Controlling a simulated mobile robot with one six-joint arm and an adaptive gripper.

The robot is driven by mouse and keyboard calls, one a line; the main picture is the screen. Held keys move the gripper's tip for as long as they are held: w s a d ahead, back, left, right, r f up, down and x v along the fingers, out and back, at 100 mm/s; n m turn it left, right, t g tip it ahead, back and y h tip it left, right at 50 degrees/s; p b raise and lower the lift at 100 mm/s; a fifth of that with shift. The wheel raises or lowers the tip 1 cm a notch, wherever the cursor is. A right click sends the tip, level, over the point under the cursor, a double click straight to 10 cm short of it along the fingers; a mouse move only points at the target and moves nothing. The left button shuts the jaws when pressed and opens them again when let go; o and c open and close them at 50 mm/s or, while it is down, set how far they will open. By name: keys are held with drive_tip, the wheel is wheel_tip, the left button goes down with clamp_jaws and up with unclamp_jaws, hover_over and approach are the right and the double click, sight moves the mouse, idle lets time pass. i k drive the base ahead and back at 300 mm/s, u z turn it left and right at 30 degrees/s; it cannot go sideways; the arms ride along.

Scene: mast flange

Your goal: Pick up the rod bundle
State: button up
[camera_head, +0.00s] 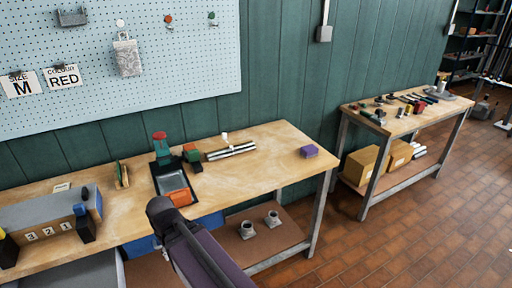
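The rod bundle (231,152) lies on the wooden workbench (262,142), toward the back and right of its middle. It looks like several thin light and dark rods side by side, lying flat and nearly level across the picture. A small white piece (225,139) stands just behind it. My dark arm link comes in from the bottom edge and ends in front of the bench. My gripper cannot be made out in this view, so nothing shows of what it holds.
Left of the bundle are a red-and-green block (191,153), a teal red-topped item (161,148) and a dark tray (173,182) with an orange block (180,197). A purple block (309,151) lies right. Bench between is clear. A pegboard (110,85) hangs behind.

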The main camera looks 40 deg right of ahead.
sight(231, 150)
drive_tip(key=z, duration=0.95)
drive_tip(key=k, duration=0.95)
drive_tip(key=u, duration=0.05)
drive_tip(key=i, duration=0.6)
drive_tip(key=z, duration=0.05)
